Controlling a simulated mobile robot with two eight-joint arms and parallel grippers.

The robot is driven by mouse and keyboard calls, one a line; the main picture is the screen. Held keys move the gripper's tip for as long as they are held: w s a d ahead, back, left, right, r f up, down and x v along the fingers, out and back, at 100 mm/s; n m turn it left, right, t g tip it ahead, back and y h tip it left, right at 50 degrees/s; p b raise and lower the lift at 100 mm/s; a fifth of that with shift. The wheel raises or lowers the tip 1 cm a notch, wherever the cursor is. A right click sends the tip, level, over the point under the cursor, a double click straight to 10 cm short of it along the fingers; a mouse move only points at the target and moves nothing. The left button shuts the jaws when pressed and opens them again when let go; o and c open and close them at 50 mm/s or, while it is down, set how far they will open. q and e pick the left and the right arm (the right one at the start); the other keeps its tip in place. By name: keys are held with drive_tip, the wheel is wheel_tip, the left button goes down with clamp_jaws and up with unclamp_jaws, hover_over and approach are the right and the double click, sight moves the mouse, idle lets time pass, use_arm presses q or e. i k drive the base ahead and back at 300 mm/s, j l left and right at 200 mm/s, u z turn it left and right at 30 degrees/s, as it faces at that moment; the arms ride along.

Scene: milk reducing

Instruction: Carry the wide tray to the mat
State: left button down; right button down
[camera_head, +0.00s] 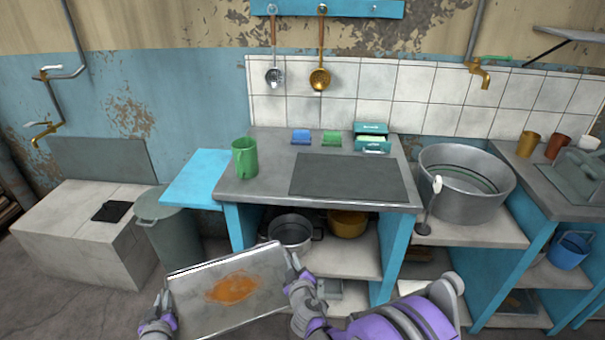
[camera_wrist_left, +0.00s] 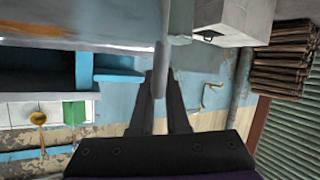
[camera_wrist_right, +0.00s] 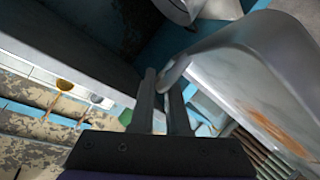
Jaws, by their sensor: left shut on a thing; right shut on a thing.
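The wide tray (camera_head: 192,301) is a shallow grey metal tray with an orange-brown stain, held in front of the counter and below its top. My left gripper (camera_head: 163,304) is shut on its left end, and my right gripper (camera_head: 294,270) is shut on its right end. The tray rim passes between the fingers in the left wrist view (camera_wrist_left: 162,55). The stained tray (camera_wrist_right: 235,75) fills the right side of the right wrist view, its edge between the fingertips. The dark grey mat (camera_head: 348,178) lies flat and bare on the counter.
A green mug (camera_head: 244,158) stands left of the mat on the counter (camera_head: 262,190). Blue and green items and a teal box (camera_head: 372,138) are behind it. A large metal basin (camera_head: 465,205) and a ladle (camera_head: 430,208) are at right. Pots (camera_head: 290,231) sit on the shelf below.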

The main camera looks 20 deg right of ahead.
sight(349, 176)
drive_tip(key=z, duration=0.85)
